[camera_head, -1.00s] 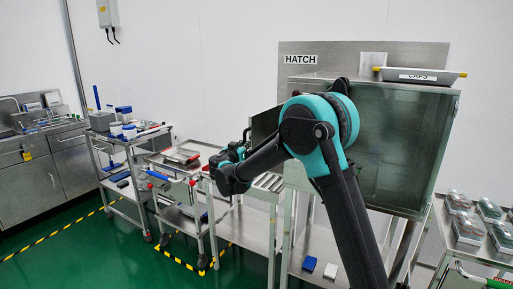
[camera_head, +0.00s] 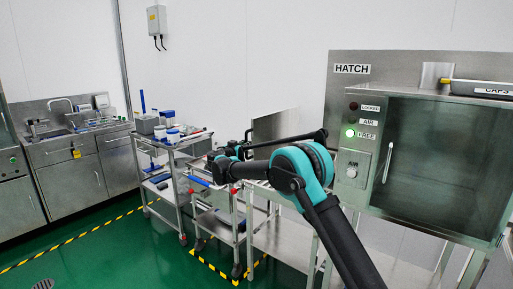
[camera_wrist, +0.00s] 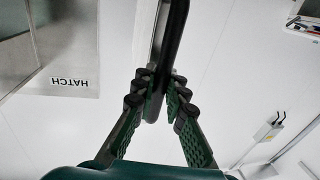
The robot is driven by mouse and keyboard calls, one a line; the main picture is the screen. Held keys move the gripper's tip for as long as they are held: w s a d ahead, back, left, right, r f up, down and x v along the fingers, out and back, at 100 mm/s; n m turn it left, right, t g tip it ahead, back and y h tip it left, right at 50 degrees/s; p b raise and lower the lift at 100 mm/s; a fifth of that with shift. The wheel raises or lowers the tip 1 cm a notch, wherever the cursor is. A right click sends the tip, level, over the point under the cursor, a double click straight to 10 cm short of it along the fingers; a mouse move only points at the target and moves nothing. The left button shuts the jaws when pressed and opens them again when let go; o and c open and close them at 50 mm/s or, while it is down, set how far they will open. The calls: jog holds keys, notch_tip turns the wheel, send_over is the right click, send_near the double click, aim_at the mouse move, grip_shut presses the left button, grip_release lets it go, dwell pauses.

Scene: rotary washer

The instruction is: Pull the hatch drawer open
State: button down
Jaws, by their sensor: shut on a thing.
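The hatch (camera_head: 343,85) is a steel unit on the right of the head view, with a closed glass-fronted door (camera_head: 445,160). Left of it a flat grey panel (camera_head: 275,125) stands out, with a dark handle (camera_head: 248,134) at its left edge. My gripper (camera_wrist: 153,92) is shut on a dark bar (camera_wrist: 176,30), seemingly this handle, which runs between its fingers in the wrist view. In the head view my arm reaches left across the panel's lower part, and the fingers are hard to make out there.
Trolleys (camera_head: 172,160) with containers stand left of my arm, close to it. A sink counter (camera_head: 75,155) is at the far left. A caps tray (camera_head: 480,88) lies on the hatch top. Green floor (camera_head: 110,255) is free at the lower left.

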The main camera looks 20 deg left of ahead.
jog(key=shift+w+a, duration=0.3)
jog(key=shift+a, duration=0.55)
jog(key=shift+w+a, duration=0.25)
jog(key=shift+a, duration=0.55)
jog(key=c, duration=1.5)
grip_release()
jog(key=shift+c, duration=0.2)
jog(key=s+a, duration=0.1)
jog(key=s, duration=1.1)
jog(key=shift+a, duration=0.35)
